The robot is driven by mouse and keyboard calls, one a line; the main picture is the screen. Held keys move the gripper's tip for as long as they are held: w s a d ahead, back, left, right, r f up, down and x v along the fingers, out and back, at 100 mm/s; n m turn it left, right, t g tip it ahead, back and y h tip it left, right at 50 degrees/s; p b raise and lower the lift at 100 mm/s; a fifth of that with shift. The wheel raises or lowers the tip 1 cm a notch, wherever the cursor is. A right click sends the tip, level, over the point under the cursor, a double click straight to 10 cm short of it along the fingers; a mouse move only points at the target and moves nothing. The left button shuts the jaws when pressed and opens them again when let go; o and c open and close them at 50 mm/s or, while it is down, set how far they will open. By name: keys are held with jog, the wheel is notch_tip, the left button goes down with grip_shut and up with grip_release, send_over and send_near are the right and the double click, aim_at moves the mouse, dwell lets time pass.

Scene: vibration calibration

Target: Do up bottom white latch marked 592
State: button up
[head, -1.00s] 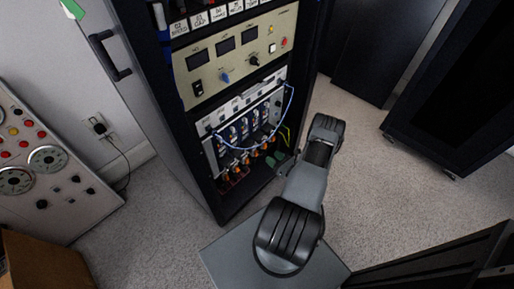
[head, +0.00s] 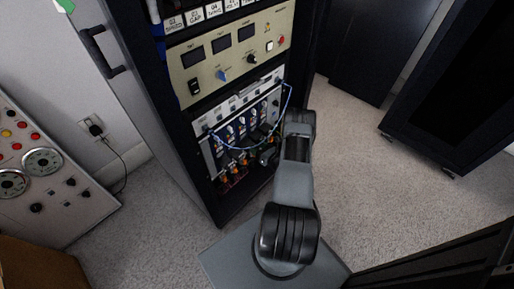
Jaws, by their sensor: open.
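The open bay in the black rack holds a light panel (head: 207,150) with a row of small blue-and-white parts (head: 243,128). These may include the white latches, but they are too small to tell apart. I cannot read the mark 592 or tell whether any latch is done up. My gripper (head: 268,157) is small and dark at the lower right of this panel, in front of the bay and partly hidden by my arm. Its jaws are open, and nothing shows between them. I cannot tell whether it touches anything.
A blue cable (head: 289,100) loops across the bay's front. Orange-tipped connectors (head: 236,168) sit below the row. A beige panel (head: 235,55) with displays and knobs is above. A grey console (head: 45,165) stands at left. Carpet (head: 365,150) is clear at right.

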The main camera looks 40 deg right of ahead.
jog(key=c, duration=0.9)
dwell(0.8)
jog(key=o, duration=0.9)
jog(key=shift+s, duration=0.15)
jog(key=s+d+p, duration=0.2)
jog(key=s, duration=1.1)
jog(key=shift+s+d, duration=0.2)
jog(key=shift+f, duration=0.1)
